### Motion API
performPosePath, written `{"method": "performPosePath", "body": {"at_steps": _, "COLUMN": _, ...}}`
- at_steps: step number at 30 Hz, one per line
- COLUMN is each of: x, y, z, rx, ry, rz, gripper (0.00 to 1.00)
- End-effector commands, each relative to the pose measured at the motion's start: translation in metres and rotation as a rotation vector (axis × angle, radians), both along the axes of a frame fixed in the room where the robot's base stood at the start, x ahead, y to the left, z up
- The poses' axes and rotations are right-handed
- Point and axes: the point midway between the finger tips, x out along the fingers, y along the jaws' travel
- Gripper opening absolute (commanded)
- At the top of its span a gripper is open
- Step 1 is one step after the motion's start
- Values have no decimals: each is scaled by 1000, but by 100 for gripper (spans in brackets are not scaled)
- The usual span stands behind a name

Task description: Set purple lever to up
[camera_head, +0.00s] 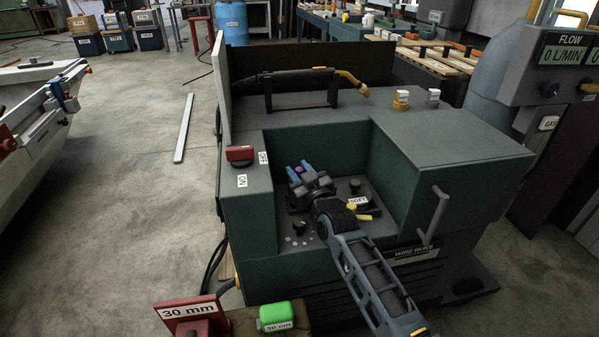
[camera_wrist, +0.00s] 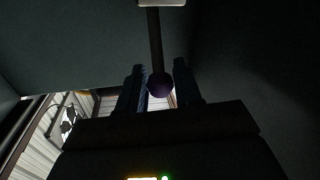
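The purple lever shows in the wrist view as a purple ball (camera_wrist: 160,86) on a dark stem that runs toward the top of the picture. My gripper (camera_wrist: 159,80) has its two blue fingers apart, one on each side of the ball. The gaps are narrow, and I cannot tell whether a finger touches it. In the head view my gripper (camera_head: 299,169) reaches into the recess of the green machine (camera_head: 330,148), fingers pointing at its inner back wall. The gripper covers most of the lever there, so its setting cannot be read.
The recess has side walls close on both sides of my arm. A black knob (camera_head: 299,227), a SOFT label (camera_head: 358,201) and a yellow handle (camera_head: 364,216) are close to my wrist. A red switch (camera_head: 240,153) sits on the left ledge, and a grey crank (camera_head: 433,213) on the right.

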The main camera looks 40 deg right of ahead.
Motion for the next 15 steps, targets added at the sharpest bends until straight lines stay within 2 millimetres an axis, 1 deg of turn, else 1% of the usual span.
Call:
{"method": "performPosePath", "body": {"at_steps": 1, "x": 0, "y": 0, "z": 0, "rx": 0, "ry": 0, "rz": 0, "gripper": 29}}
{"method": "performPosePath", "body": {"at_steps": 10, "x": 0, "y": 0, "z": 0, "rx": 0, "ry": 0, "rz": 0, "gripper": 0}}
{"method": "performPosePath", "body": {"at_steps": 15, "x": 0, "y": 0, "z": 0, "rx": 0, "ry": 0, "rz": 0, "gripper": 0}}
